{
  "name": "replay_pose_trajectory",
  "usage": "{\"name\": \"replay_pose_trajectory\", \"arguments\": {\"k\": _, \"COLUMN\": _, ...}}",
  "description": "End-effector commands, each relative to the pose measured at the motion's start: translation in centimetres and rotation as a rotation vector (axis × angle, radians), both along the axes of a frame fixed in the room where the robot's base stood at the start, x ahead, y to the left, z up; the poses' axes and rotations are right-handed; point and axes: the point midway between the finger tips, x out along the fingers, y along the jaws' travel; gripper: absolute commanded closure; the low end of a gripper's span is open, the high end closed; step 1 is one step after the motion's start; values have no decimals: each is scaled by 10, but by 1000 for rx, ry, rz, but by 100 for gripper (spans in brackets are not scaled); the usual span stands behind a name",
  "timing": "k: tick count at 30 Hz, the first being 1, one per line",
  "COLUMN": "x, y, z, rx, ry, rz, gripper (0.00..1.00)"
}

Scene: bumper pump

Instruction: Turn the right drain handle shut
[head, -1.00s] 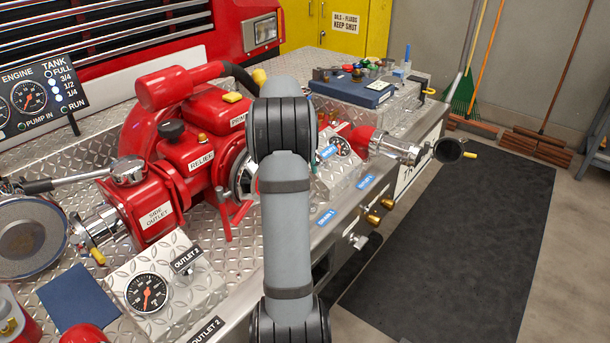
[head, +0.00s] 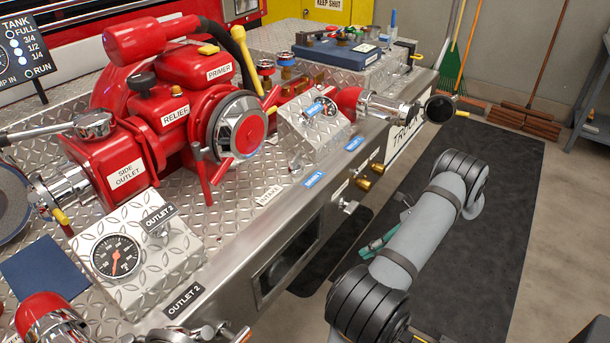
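A capped chrome outlet (head: 438,108) juts from the deck's right end above the dark floor mat (head: 490,200). The red pump (head: 165,120) and gauge box (head: 130,250) stand on the deck. A recessed opening (head: 285,265) is in the front face.

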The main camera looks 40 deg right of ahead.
Motion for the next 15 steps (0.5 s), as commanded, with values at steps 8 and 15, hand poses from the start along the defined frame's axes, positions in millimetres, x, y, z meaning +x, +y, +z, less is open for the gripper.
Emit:
{"name": "replay_pose_trajectory", "arguments": {"k": 8, "x": 101, "y": -25, "z": 137, "rx": 304, "ry": -521, "rz": -287, "gripper": 100}}
{"name": "replay_pose_trajectory", "arguments": {"k": 15, "x": 112, "y": -28, "z": 167, "rx": 305, "ry": -651, "rz": -289, "gripper": 100}}
